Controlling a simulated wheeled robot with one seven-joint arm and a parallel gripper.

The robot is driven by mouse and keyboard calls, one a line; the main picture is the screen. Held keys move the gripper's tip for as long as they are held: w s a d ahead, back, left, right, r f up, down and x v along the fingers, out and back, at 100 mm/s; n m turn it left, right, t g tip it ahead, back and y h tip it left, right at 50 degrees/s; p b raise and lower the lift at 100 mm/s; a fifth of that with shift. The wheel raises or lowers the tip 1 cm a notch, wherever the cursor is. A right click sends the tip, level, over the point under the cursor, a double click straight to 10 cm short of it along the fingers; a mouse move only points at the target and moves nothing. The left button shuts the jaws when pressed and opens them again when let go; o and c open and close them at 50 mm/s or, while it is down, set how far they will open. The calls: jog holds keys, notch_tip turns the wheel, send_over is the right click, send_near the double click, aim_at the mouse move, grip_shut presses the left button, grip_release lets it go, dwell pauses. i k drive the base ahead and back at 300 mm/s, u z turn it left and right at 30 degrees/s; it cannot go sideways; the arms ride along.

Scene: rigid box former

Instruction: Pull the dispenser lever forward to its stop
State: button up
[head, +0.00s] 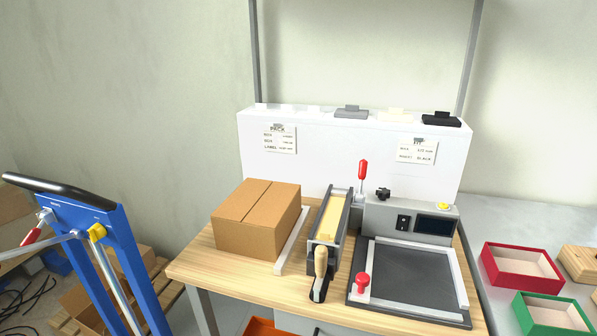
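The dispenser (344,233) is a long grey trough on the wooden table, with a tan strip (330,218) inside. An upright lever with a red grip (362,170) stands at its back right, beside the grey machine; I cannot tell which of the two it is fixed to. A wooden-handled piece (320,262) with a dark end sits at the trough's front; whether it is fixed there is unclear. My gripper is not in view, and nothing is seen touching the lever.
A closed cardboard box (256,232) stands left of the dispenser. The grey machine (449,222) with a dark plate (408,276) and red knob (362,282) is to the right. A blue frame (132,262) with a black handle stands at left. Red (494,272) and green (524,316) trays lie at right.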

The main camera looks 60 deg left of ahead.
aim_at(363, 163)
jog(key=u, duration=1.45)
jog(key=i, duration=1)
